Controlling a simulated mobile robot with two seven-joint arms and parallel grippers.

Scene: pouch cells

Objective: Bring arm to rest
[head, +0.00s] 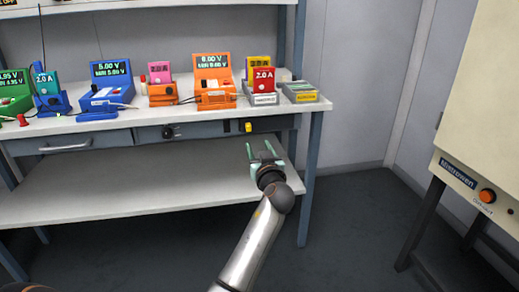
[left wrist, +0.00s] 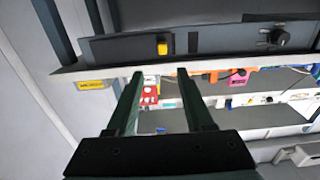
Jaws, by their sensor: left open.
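My left arm reaches in from the bottom of the head view. Its left gripper (head: 263,150) is in front of the bench, below the worktop edge and over the lower shelf in the picture. The two green fingers stand apart with nothing between them. In the left wrist view the same gripper (left wrist: 160,73) shows two dark, parallel fingers, spread and empty. Past the fingertips are the drawer front and a yellow knob (left wrist: 162,48). I see no contact with the bench. My right gripper is in neither view.
The worktop (head: 150,117) carries a blue tester (head: 109,82), an orange tester (head: 212,70), a red block (head: 263,80) and a grey tray (head: 300,91). The lower shelf (head: 130,187) is bare. A cream cabinet (head: 490,100) stands right; floor between is clear.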

